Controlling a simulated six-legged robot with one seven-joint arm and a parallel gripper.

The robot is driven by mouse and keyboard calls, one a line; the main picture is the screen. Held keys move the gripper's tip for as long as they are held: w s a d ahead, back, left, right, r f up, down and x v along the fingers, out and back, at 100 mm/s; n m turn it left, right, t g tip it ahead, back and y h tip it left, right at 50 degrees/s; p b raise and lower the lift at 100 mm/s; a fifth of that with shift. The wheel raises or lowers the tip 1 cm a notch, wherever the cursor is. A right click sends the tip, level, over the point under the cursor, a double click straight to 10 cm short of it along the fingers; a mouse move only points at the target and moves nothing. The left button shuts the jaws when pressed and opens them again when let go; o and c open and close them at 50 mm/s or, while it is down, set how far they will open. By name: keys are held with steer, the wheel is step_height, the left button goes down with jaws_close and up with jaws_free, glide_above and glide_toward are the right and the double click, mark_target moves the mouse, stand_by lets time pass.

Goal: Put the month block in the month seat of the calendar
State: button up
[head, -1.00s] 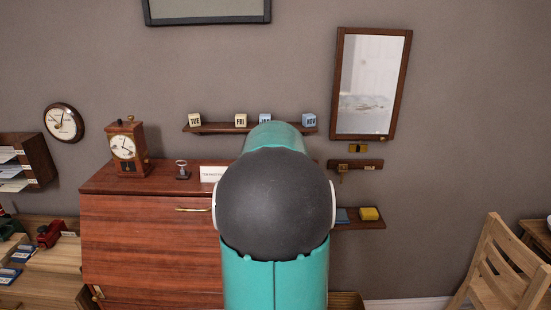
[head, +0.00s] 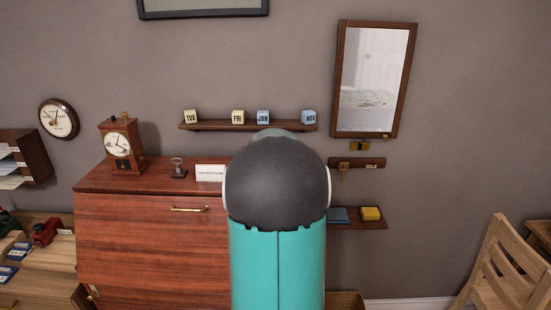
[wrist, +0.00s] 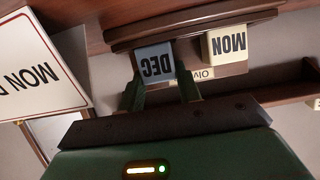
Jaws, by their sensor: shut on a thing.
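In the upside-down wrist view my gripper (wrist: 158,80) is shut on the pale blue-grey DEC month block (wrist: 155,60), with one dark green finger on each side. The wooden calendar (wrist: 200,30) is right at the block. A cream MON block (wrist: 228,45) sits in it, beside the DEC block with a small gap between. The DEC block overlaps the calendar's dark wood edge in this view; I cannot tell whether it touches or rests in the seat. In the head view my arm hides the gripper, the DEC block and the calendar.
A wall shelf (head: 220,127) holds TUE, FRI, JAN and NOV blocks. A small clock (head: 122,147), a stamp (head: 178,168) and a white card (head: 210,173) stand on the desk (head: 150,240). A large card reading MON (wrist: 32,65) is close to the gripper in the wrist view.

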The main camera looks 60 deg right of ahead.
steer(key=shift+f, duration=0.15)
steer(key=shift+w+f, duration=0.1)
steer(key=shift+f, duration=0.1)
steer(key=o, duration=1)
steer(key=shift+r, duration=0.25)
steer(key=v, duration=1.2)
steer(key=shift+f, duration=0.15)
